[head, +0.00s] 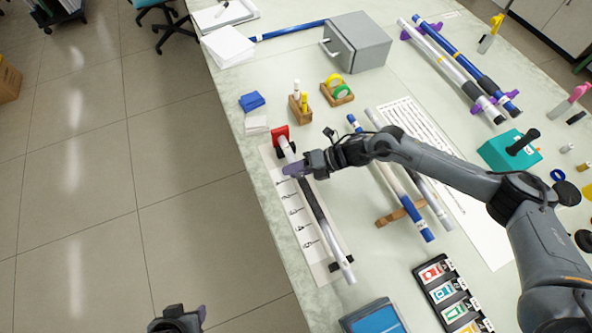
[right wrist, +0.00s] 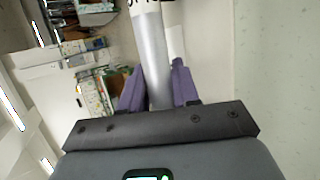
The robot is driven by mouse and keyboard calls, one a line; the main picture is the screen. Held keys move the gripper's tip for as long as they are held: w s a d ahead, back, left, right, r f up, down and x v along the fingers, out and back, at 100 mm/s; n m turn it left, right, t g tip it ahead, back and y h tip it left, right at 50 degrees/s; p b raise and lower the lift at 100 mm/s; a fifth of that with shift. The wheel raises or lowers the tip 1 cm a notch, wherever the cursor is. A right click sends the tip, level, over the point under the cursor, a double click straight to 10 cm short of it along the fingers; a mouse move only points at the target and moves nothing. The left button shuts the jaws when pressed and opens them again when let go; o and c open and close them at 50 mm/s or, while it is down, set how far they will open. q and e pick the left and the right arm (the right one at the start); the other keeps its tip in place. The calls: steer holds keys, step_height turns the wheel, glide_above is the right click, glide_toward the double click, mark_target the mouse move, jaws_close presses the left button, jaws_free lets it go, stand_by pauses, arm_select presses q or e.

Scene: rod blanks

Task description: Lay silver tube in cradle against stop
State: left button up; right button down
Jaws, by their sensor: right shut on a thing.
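The silver tube (head: 341,262) has a long dark middle band and pale ends. It lies over a white marked board (head: 327,239) at the table's left edge. Its far end is close to a red stop (head: 280,134); I cannot tell whether they touch. A dark block (head: 345,262), seemingly part of the cradle, shows beside its near end. My right gripper (head: 294,169) is shut on the tube near its far end. In the right wrist view, purple fingers (right wrist: 158,88) flank the silver tube (right wrist: 151,62). My left gripper (head: 180,320) is at the bottom edge, away from the table; its jaws are unclear.
A blue-ended tube (head: 425,231) and another pale tube (head: 442,216) lie on a wooden rack (head: 400,213) to the right. More tubes rest in purple holders (head: 508,97) at the back right. A grey box (head: 357,42) stands at the back. A black tray (head: 450,297) is in front.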

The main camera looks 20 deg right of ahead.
steer(key=shift+w, duration=0.2)
steer(key=c, duration=0.8)
jaws_free()
steer(key=shift+o, duration=0.2)
